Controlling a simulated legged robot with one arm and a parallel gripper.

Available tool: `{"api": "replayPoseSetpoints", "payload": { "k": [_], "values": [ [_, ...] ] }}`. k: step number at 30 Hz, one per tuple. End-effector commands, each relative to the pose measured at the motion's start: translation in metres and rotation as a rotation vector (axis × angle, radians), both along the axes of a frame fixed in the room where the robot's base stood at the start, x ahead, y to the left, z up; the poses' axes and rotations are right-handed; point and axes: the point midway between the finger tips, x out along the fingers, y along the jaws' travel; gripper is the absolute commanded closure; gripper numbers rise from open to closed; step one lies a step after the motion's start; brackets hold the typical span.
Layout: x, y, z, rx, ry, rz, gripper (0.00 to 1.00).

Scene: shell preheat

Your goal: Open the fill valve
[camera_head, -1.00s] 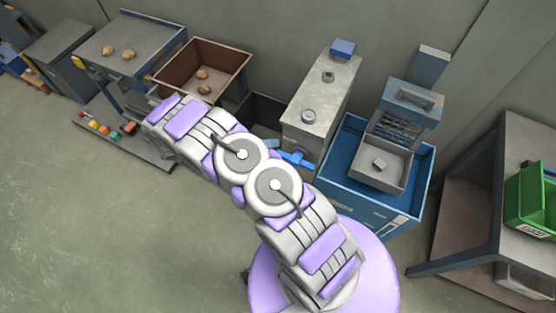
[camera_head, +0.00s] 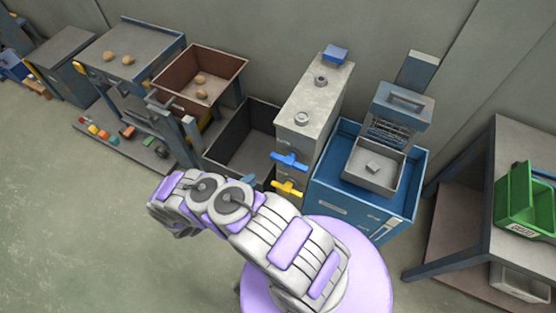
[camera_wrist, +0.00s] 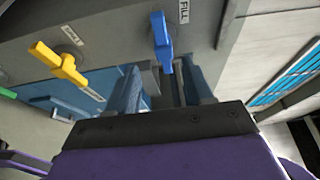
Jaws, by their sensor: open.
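The fill valve's blue handle (camera_wrist: 162,42) is in the wrist view, beside a label reading FILL, on a grey panel. It also shows in the head view (camera_head: 289,161) on the front of a tall grey cabinet (camera_head: 318,98). My gripper (camera_wrist: 165,82) is open and empty, its fingers on either side of the view's middle. The blue handle stands just ahead, roughly in line with the gap between the fingertips; whether it touches them I cannot tell.
A yellow valve handle (camera_wrist: 62,65) is left of the blue one in the wrist view, and a green handle (camera_wrist: 8,93) is at the edge. A blue tub (camera_head: 330,205) stands right of the cabinet, and a dark open bin (camera_head: 225,160) stands left.

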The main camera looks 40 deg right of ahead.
Motion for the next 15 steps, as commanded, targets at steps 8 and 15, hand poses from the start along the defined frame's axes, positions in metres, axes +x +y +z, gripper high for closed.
{"api": "replayPoseSetpoints", "payload": {
  "k": [8, 15],
  "values": [
    [-0.002, -0.053, 0.001, -0.005, 0.002, -0.007, 0.49],
    [-0.003, -0.100, 0.001, -0.004, 0.001, -0.007, 0.49]
  ]
}}
